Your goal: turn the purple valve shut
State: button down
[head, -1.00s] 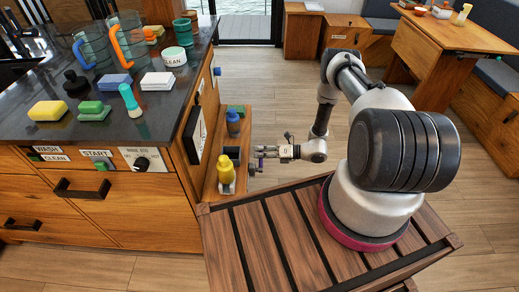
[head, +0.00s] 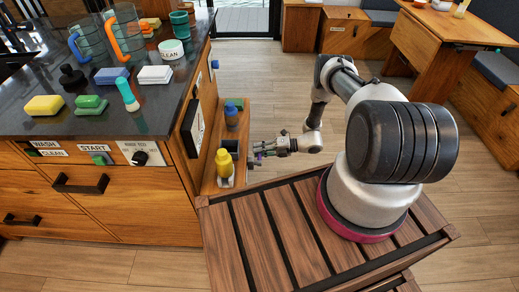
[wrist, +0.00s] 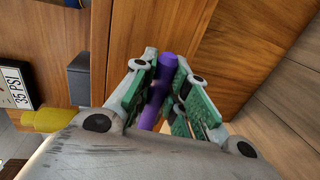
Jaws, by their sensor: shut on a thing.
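The purple valve shows as a purple handle (wrist: 158,95) in the wrist view, running lengthwise between the two green-padded fingers of my gripper (wrist: 164,82). The fingers are closed on it from both sides, with its rounded end showing between the fingertips. In the head view my gripper (head: 262,150) reaches left to the side of the wooden counter, just right of the yellow bottle. Only a small purple bit of the valve (head: 258,156) shows there; its base and mounting are hidden.
A gauge panel (wrist: 14,88) reading 35 PSI is on the counter side. Open floor lies beyond my arm.

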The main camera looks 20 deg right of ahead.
jog(key=shift+f, duration=0.1)
dwell(0.3)
jog(key=c, duration=1.4)
grip_release()
jog(key=v, duration=1.2)
